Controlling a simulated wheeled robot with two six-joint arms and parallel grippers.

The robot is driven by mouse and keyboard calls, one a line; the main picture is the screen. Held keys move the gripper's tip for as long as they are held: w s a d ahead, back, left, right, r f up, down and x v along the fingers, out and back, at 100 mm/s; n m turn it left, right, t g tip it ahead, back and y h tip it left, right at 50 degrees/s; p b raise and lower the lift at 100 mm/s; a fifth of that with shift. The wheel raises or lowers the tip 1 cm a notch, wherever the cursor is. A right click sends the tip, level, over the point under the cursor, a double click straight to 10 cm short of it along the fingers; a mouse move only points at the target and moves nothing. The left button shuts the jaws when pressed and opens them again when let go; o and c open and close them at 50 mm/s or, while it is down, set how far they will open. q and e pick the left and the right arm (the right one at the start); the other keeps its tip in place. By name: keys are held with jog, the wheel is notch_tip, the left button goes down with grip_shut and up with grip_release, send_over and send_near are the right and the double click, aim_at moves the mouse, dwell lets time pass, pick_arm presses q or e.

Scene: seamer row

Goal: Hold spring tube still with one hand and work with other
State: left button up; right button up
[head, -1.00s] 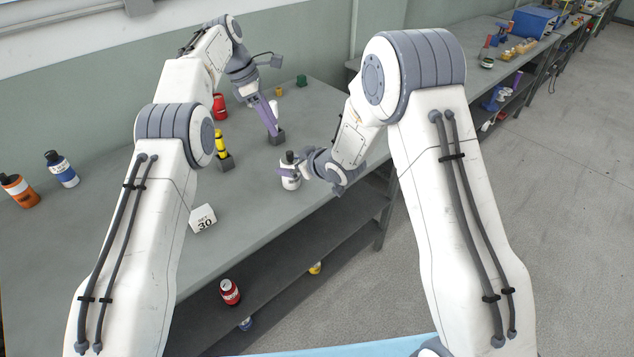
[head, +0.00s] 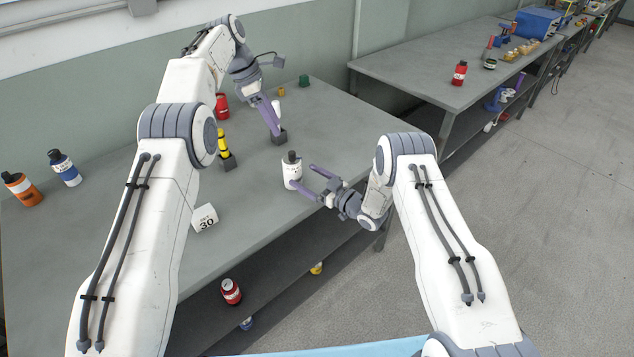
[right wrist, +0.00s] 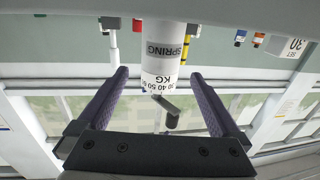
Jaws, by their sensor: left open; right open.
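The spring tube (head: 291,172) is a white cylinder with a dark top, upright on the bench. In the right wrist view the tube (right wrist: 165,55) appears inverted, with SPRING and a KG scale on it and a dark lever at its end. My right gripper (head: 305,178) is open, its purple fingers pointing at the tube from the right; in the wrist view the tube shows between them, apparently apart from both. My left gripper (head: 270,116) is open farther back, its fingers beside a slim white post (head: 276,108) in a dark block (head: 279,137); contact is unclear.
A yellow-and-black stick (head: 221,143) stands in a block, with a red can (head: 221,105) behind it. A card reading 30 (head: 204,218) stands nearer. Blue (head: 65,168) and orange (head: 23,189) bottles are at left. The bench front (head: 250,215) is clear.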

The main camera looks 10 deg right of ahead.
aim_at(299, 173)
jog(key=shift+x, duration=3.2)
